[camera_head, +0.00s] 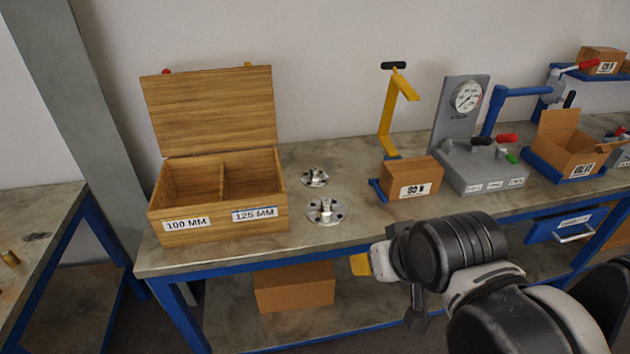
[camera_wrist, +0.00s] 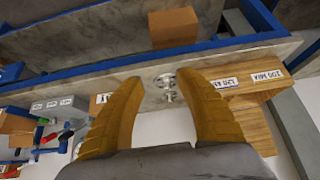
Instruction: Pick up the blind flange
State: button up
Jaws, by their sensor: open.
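Two silvery metal flanges lie on the worktable in the head view, just right of the wooden box. The larger one (camera_head: 325,212) is nearer the front edge, and the smaller one (camera_head: 315,176) lies behind it. I cannot tell for sure which is the blind flange. The wrist view shows the front flange (camera_wrist: 178,80) and the back flange (camera_wrist: 170,97) between my yellow fingers, at a distance. My gripper (camera_wrist: 159,77) is open and empty. In the head view, my gripper (camera_head: 362,264) is by the table's front edge, right of and below the flanges, partly hidden by my arm.
An open wooden box (camera_head: 190,232) with two compartments, labelled 100 MM and 125 MM, stands left of the flanges. A cardboard box (camera_head: 411,181), a yellow stand (camera_head: 387,120) and a grey gauge unit (camera_head: 480,165) stand to the right. The tabletop around the flanges is clear.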

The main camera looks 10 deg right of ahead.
aim_at(314, 178)
jog(key=i+l+z, duration=0.25)
jog(key=i, duration=0.35)
jog(key=i+z, duration=0.25)
jog(key=i, duration=0.35)
